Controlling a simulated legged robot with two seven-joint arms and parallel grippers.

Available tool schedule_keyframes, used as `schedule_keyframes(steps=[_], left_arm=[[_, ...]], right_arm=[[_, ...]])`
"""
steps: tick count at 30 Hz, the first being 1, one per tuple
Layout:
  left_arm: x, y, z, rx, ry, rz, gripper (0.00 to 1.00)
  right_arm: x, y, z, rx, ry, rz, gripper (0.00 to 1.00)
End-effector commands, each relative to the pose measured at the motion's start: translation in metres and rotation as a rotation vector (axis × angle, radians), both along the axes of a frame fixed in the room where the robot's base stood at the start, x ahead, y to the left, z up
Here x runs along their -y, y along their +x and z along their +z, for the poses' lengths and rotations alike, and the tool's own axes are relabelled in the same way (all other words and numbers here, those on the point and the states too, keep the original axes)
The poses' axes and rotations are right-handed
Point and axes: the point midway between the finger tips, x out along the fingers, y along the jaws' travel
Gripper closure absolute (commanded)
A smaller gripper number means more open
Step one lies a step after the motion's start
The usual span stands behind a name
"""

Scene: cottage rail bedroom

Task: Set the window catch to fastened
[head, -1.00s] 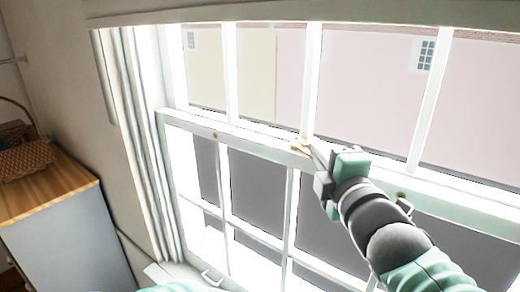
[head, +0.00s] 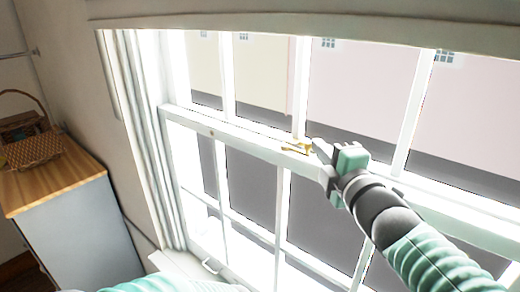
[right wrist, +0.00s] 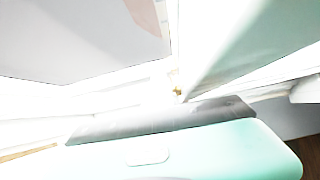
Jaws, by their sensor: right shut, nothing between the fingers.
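The brass window catch (head: 297,147) sits on the meeting rail (head: 240,133) of the white sash window. A lever of it points to the left along the rail, but its exact setting is too small to tell. My right gripper (head: 318,149) is shut and empty, just to the right of the catch; I cannot tell whether they touch. In the right wrist view a small brass bit of the catch (right wrist: 177,92) shows beyond the gripper's finger, and the rest is hidden or washed out. Only a green part of my left arm shows at the bottom of the head view; its gripper is out of view.
A wooden-topped cabinet (head: 70,178) with a wicker basket (head: 32,150) stands at the left.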

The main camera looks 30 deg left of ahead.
Motion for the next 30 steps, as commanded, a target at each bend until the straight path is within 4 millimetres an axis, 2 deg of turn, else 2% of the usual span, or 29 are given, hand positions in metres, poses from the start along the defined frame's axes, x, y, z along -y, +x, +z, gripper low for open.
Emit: schedule_keyframes(steps=[1, 9, 30], left_arm=[[0.0, 0.0, 0.0, 0.0, 0.0, 0.0, 0.64], [0.0, 0.0, 0.0, 0.0, 0.0, -0.001, 0.64], [0.0, 0.0, 0.0, 0.0, 0.0, -0.001, 0.64]], right_arm=[[-0.007, -0.006, 0.0, 0.002, 0.005, 0.023, 1.0], [0.003, -0.005, 0.0, 0.002, 0.012, 0.02, 1.0], [0.005, -0.004, 0.001, 0.003, 0.009, 0.015, 1.0]])
